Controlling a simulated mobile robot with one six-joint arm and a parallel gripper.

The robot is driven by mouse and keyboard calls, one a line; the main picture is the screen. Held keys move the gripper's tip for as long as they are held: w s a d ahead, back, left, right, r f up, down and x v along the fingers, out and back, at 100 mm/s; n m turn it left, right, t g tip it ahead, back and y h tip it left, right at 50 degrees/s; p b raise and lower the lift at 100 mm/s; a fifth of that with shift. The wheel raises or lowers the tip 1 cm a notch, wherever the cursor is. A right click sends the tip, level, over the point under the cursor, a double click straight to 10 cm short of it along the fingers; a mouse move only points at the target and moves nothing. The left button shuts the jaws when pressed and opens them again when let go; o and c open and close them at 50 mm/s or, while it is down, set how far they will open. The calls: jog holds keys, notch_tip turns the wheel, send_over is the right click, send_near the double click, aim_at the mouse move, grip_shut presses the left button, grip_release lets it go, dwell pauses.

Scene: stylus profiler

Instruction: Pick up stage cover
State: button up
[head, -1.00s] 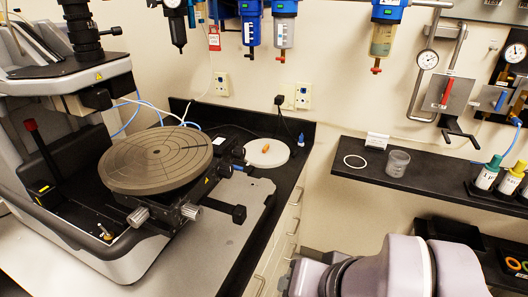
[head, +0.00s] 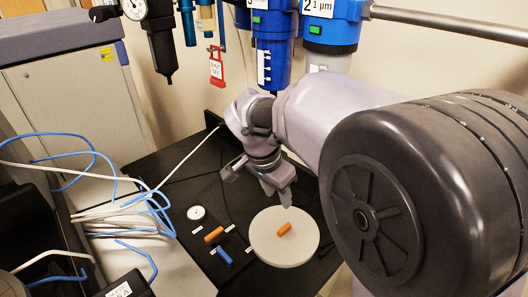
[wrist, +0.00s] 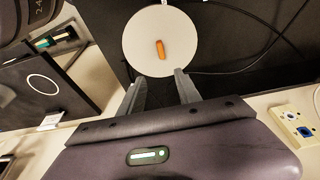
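The stage cover (head: 284,238) is a pale round disc with an orange handle (head: 285,229) on top. It lies flat on the black bench. In the wrist view the cover (wrist: 143,49) is at the top centre, and its handle (wrist: 160,50) lies beyond my fingertips. My gripper (head: 274,190) points down from the arm, just behind the cover in the head view. In the wrist view my gripper (wrist: 157,80) has its two fingers spread apart with nothing between them. The fingertips appear near the cover's edge, and I cannot tell their height above it.
A small white dial (head: 196,213), an orange piece (head: 214,235) and a blue piece (head: 223,255) are left of the cover. Blue and white cables (head: 130,205) bunch farther left. Blue-topped filters (head: 272,45) hang behind.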

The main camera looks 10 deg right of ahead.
jog(key=b, duration=0.5)
send_over(285, 228)
jog(key=s+a, duration=0.1)
notch_tip(285, 228, down, 11)
jog(key=shift+s+a+f, duration=0.1)
jog(key=shift+f, duration=0.1)
jog(key=x, duration=0.2)
jog(key=b+x, duration=0.2)
jog(key=x, duration=0.1)
jog(key=shift+a+f, duration=0.3)
jog(key=shift+f, duration=0.1)
jog(key=shift+r, duration=0.1)
grip_shut()
